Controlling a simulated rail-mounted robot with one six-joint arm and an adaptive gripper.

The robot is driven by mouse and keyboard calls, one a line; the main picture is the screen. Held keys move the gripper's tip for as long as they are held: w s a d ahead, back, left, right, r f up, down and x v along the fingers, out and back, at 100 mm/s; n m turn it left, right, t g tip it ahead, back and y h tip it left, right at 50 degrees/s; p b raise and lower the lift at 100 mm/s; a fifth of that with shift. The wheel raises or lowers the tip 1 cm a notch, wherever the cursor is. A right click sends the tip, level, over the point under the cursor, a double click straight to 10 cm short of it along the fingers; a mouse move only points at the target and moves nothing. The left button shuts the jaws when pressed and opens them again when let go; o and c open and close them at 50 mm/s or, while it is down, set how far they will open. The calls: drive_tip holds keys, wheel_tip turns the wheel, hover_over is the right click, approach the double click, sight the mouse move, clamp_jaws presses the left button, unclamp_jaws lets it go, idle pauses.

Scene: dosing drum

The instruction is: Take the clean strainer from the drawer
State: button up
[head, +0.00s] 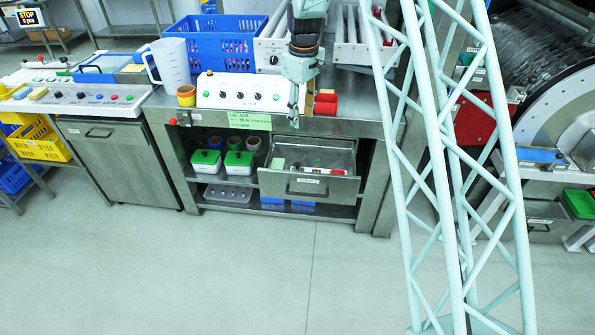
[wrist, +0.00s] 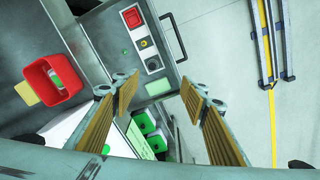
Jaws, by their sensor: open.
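The drawer (head: 310,187) is pulled open under the worktop in the head view. Several small items lie in it, among them something red and white and something green; I cannot tell which of them is the clean strainer. My gripper (head: 295,112) hangs pointing down at the worktop's front edge, above and behind the drawer's front. In the wrist view my gripper (wrist: 162,92) is open, its two ribbed fingers wide apart with nothing between them. I cannot make out the strainer in the wrist view.
Green-lidded white boxes (head: 207,161) stand on the shelf left of the drawer. The worktop holds a blue crate (head: 215,45), a white jug (head: 171,62) and a white control box (head: 240,93). A red container (wrist: 42,82) shows in the wrist view. The floor (head: 210,270) ahead is clear.

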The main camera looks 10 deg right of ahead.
drive_tip(key=n, duration=0.2)
hover_over(298, 163)
wheel_tip(298, 163, down, 18)
drive_tip(key=shift+w+r+g, duration=0.1)
drive_tip(key=shift+g, duration=0.2)
drive_tip(key=shift+f+b, duration=0.8)
drive_tip(key=shift+f, duration=3.5)
drive_tip(key=shift+f, duration=0.1)
drive_tip(key=shift+s+a+f+b, duration=0.15)
drive_tip(key=shift+f+b, duration=0.1)
drive_tip(key=shift+f, duration=0.65)
drive_tip(key=shift+s+d+f+b, duration=0.1)
drive_tip(key=shift+f+b, duration=0.15)
drive_tip(key=shift+f, duration=1.35)
drive_tip(key=shift+c, duration=0.3)
